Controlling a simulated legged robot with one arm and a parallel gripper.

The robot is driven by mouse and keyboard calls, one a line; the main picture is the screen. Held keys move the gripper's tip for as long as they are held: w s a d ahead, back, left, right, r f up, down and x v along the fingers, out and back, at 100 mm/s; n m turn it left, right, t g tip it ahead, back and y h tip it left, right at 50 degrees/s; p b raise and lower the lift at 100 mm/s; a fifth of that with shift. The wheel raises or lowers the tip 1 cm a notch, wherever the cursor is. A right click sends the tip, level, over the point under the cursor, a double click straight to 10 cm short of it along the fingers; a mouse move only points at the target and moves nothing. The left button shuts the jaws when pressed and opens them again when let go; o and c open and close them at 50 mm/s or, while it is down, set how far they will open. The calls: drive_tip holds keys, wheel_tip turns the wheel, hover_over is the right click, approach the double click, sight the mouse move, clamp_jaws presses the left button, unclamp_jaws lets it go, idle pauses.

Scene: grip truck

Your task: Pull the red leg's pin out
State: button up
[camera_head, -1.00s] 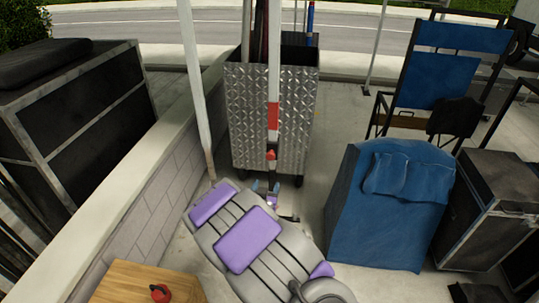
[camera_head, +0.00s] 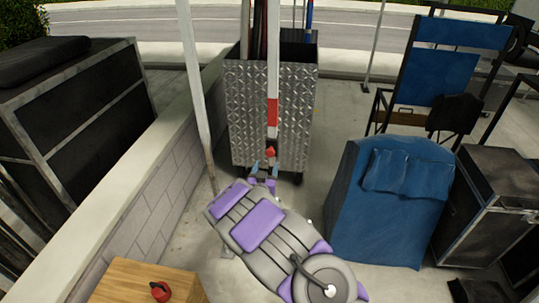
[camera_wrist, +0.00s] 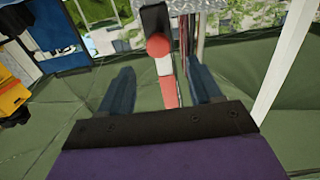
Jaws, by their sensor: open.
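The red leg is a white upright pole with a red band (camera_head: 272,112) in the head view, in front of the metal bin. The pin's round red knob (camera_head: 270,152) sticks out below the band. In the wrist view the red knob (camera_wrist: 159,46) is near the top centre, on a dark bracket, with the red-and-white leg (camera_wrist: 170,93) behind and below it. My gripper (camera_head: 265,168) is open just below the knob in the head view. In the wrist view my gripper (camera_wrist: 160,70) has one finger each side of the leg's line; contact cannot be told.
A diamond-plate metal bin (camera_head: 245,110) holding poles stands behind the leg. A low block wall (camera_head: 140,205) runs on the left with a leaning white pole (camera_head: 195,80). A blue covered box (camera_head: 375,225) stands right. A wooden box (camera_head: 125,280) is at front left. Pavement between is clear.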

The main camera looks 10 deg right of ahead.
sight(269, 154)
drive_tip(key=b+x, duration=0.1)
drive_tip(key=x, duration=0.8)
drive_tip(key=shift+w+d+f+b, duration=0.1)
drive_tip(key=shift+w+b, duration=0.05)
drive_tip(key=shift+b, duration=0.2)
drive_tip(key=shift+c, duration=0.5)
clamp_jaws()
